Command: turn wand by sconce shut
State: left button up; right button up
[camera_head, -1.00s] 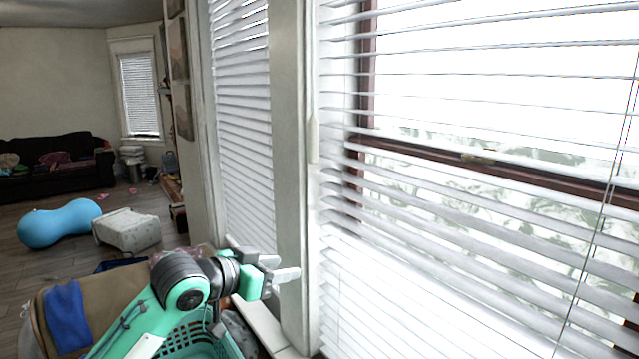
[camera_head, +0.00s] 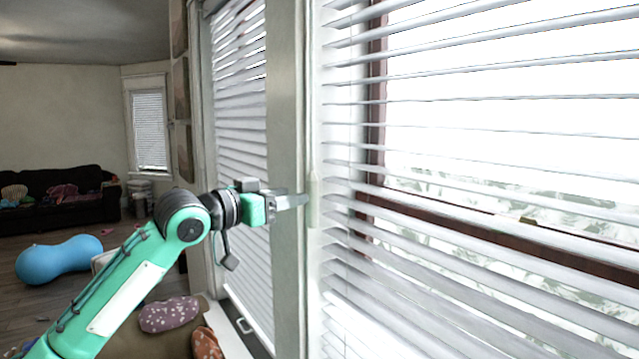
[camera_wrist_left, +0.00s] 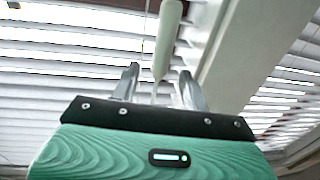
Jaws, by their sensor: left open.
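The wand (camera_head: 314,192) is a slim pale stick hanging upright at the left edge of the large window blind (camera_head: 450,130). In the left wrist view the wand (camera_wrist_left: 168,38) hangs down from the top, with its thicker lower end reaching toward the gap between my fingers. My left gripper (camera_head: 303,200) is at the wand's height, its fingertips close to it. In the left wrist view my left gripper (camera_wrist_left: 159,78) is open, one finger on each side of the wand's tip; contact is not visible. The large blind's slats are tilted open. No sconce is recognisable. My right gripper is not in view.
A window post (camera_head: 288,120) stands just behind my left gripper, with a second blind (camera_head: 240,130) left of it. Below lie a patterned purple cushion (camera_head: 169,314) and the window sill. A blue peanut ball (camera_head: 58,260) and dark sofa (camera_head: 60,205) are far left.

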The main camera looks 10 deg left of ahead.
aim_at(307, 192)
pick_arm(q)
jog(key=p+x, duration=0.1)
jog(key=x, duration=0.3)
jog(key=shift+w+d, duration=0.1)
jog(key=shift+w, duration=0.2)
jog(key=p+x, duration=0.1)
jog(key=x, duration=0.1)
jog(key=shift+w+d+p, duration=0.2)
jog(key=shift+p, duration=0.1)
jog(key=shift+w+d, duration=0.2)
jog(key=shift+w, duration=0.1)
jog(key=shift+w+d+f, duration=0.15)
jog(key=shift+w+d, duration=0.15)
jog(key=shift+w, duration=0.1)
jog(key=c, duration=0.7)
jog(key=shift+c, duration=1.4)
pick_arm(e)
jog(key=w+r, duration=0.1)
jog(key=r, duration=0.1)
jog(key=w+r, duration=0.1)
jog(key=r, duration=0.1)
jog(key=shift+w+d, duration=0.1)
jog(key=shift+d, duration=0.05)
